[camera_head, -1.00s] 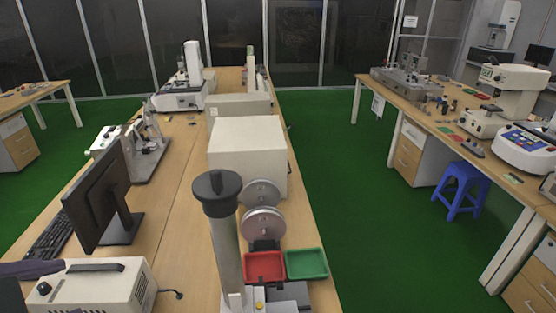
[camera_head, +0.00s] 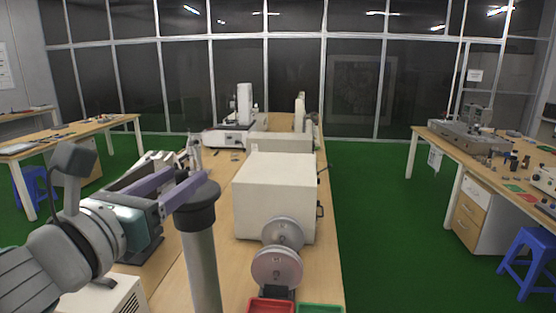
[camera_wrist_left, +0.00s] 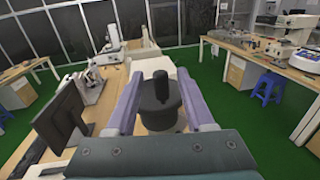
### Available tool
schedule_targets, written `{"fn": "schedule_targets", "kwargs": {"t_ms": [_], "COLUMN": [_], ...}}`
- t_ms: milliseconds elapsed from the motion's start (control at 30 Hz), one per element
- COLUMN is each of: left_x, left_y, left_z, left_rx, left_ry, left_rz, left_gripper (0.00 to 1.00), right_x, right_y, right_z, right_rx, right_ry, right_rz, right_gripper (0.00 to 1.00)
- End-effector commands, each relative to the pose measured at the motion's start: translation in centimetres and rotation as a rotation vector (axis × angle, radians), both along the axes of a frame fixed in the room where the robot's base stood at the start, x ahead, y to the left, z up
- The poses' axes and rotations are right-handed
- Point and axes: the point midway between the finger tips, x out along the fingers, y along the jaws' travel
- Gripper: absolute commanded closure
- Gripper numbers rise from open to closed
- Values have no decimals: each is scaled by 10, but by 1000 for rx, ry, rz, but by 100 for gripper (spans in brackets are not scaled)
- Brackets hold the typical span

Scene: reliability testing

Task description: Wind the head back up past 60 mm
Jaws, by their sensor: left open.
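A grey column (camera_head: 203,265) with a black cap (camera_head: 194,212) stands at the near edge of the long bench. The cap, with a short upright knob, also shows in the wrist view (camera_wrist_left: 160,108). My left gripper (camera_head: 186,180) is open, with its purple fingers at the cap's upper left in the head view. In the wrist view my left gripper (camera_wrist_left: 160,72) has one finger on each side of the cap. I cannot tell whether they touch it. Two grey discs (camera_head: 276,267) stand right of the column. No height reading is legible. My right gripper is out of view.
A large white box (camera_head: 272,195) stands behind the discs. A red tray (camera_head: 270,306) and a green tray (camera_head: 320,309) lie at the bottom edge. A monitor (camera_wrist_left: 62,112) is left of the column.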

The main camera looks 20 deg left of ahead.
Motion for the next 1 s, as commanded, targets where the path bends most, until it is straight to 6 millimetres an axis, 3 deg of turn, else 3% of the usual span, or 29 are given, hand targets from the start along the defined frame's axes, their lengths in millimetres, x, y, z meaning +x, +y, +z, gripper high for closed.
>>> {"fn": "schedule_targets", "kwargs": {"t_ms": [100, 300, 667, 1000], "left_x": [20, 39, 44, 44], "left_y": [1, 3, 3, 3], "left_z": [2, 0, -1, -1], "left_rx": [-4, -3, -3, -3], "left_ry": [-1, 1, 1, 1], "left_rz": [1, 1, 0, 0], "left_gripper": [47, 47, 47, 84], "right_x": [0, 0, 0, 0], "right_y": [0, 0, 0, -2], "right_z": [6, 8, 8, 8], "right_rx": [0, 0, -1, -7], "right_ry": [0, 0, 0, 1], "right_rz": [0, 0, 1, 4], "right_gripper": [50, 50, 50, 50]}}
